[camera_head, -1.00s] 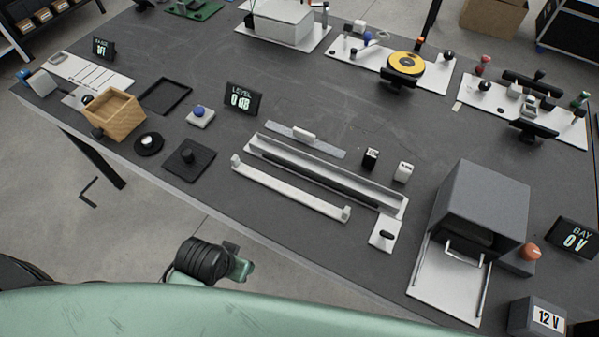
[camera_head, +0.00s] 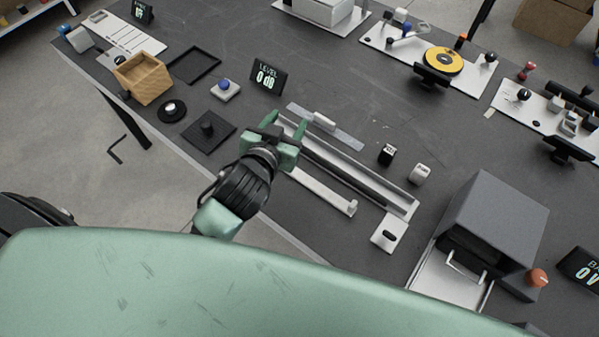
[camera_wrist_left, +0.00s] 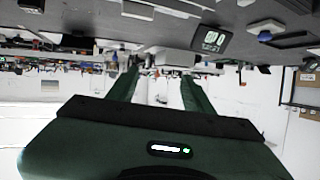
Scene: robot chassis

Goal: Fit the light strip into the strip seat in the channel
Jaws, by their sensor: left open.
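The long pale channel (camera_head: 398,200) lies diagonally on the dark table, with a dark strip-like band along its inside. In front of it lies a slim white bar (camera_head: 325,191) with a raised block at its right end; my left gripper and wrist hide its left part. Behind the channel is a flat grey translucent strip (camera_head: 346,136) with a white grip block. I cannot tell for certain which of these two is the light strip. My left gripper (camera_head: 285,124) is open and empty above the channel's left end. Its spread fingers also show in the left wrist view (camera_wrist_left: 160,80).
A white plate with a dark slot (camera_head: 390,232) lies by the channel's right end. Two small blocks, black (camera_head: 387,154) and white (camera_head: 419,174), stand behind it. A grey box (camera_head: 495,215) stands at right. The LEVEL display (camera_head: 268,76) reads 0 dB.

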